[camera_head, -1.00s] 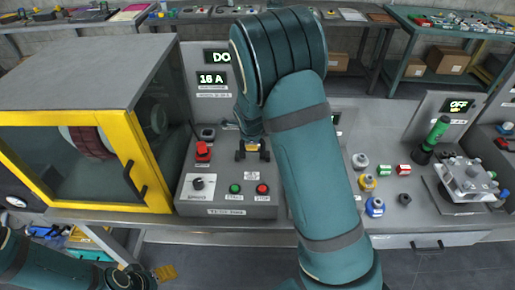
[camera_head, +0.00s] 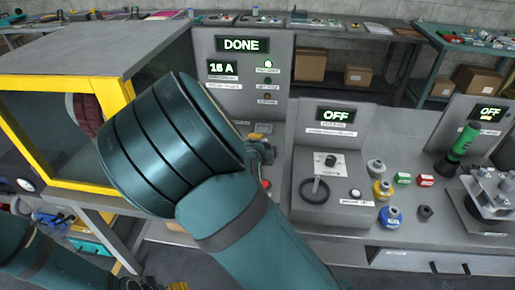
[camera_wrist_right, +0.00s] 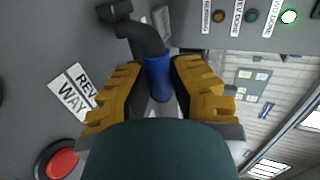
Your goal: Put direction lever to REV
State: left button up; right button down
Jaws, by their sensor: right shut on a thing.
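The direction lever (camera_wrist_right: 158,75) is a dark bent rod with a blue sleeve, seen in the right wrist view. The yellow fingers of my right gripper (camera_wrist_right: 160,90) are shut around its blue sleeve. A white label reading REV and WAY (camera_wrist_right: 75,92) lies left of the lever in that view. In the head view my right forearm covers most of the lever's panel, and only part of the right gripper (camera_head: 262,148) shows past the wrist. My left gripper (camera_head: 160,285) is cut off at the lower edge, so its fingers cannot be judged.
The display (camera_head: 241,44) reads DONE, with one green light (camera_head: 268,64) lit. In the wrist view the lit lamp (camera_wrist_right: 289,17) is beside FWD DONE. A red button (camera_wrist_right: 62,162) is near the lever. An OFF panel (camera_head: 338,115) and yellow-framed cabinet (camera_head: 60,85) flank my arm.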

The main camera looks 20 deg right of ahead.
jog(key=shift+s+f, duration=0.1)
jog(key=shift+f, duration=0.05)
jog(key=shift+a, duration=0.1)
dwell(0.3)
jog(key=c, duration=0.8)
grip_release()
jog(key=v, duration=1.2)
jog(key=shift+f, duration=0.2)
